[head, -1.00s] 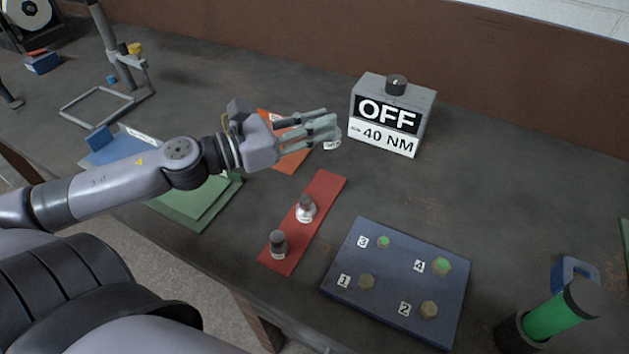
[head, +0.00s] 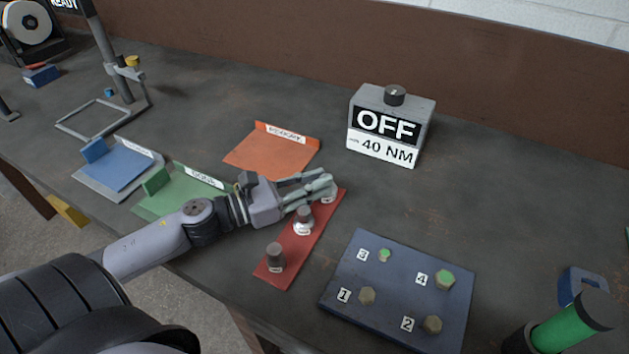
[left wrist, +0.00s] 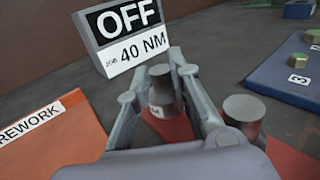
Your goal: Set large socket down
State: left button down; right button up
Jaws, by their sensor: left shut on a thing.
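My left gripper (head: 322,185) is shut on a grey socket, the large socket (left wrist: 162,92), at the far end of the red strip (head: 266,276). In the left wrist view the socket stands roughly upright between the two fingers, with a white label low on it. The fingers hide much of it in the head view. I cannot tell whether its base touches the strip. Two other grey sockets stand on the strip: one in the middle (head: 304,215), close to my gripper, and one at the near end (head: 275,254). My right gripper is not in view.
A blue plate (head: 400,290) with several numbered bolts lies right of the strip. A grey box (head: 388,125) reading OFF and 40 NM stands behind. Orange (head: 265,155) and green (head: 160,203) trays lie left. A green cylinder (head: 560,322) is at lower right.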

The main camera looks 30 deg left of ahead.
pick_arm(q)
jog(key=shift+f, duration=0.1)
jog(key=c, duration=1.7)
grip_release()
jog(key=b+v, duration=0.1)
jog(key=v, duration=0.5)
jog(key=shift+s+a, duration=0.45)
jog(key=shift+s, duration=0.15)
jog(key=shift+r, duration=0.2)
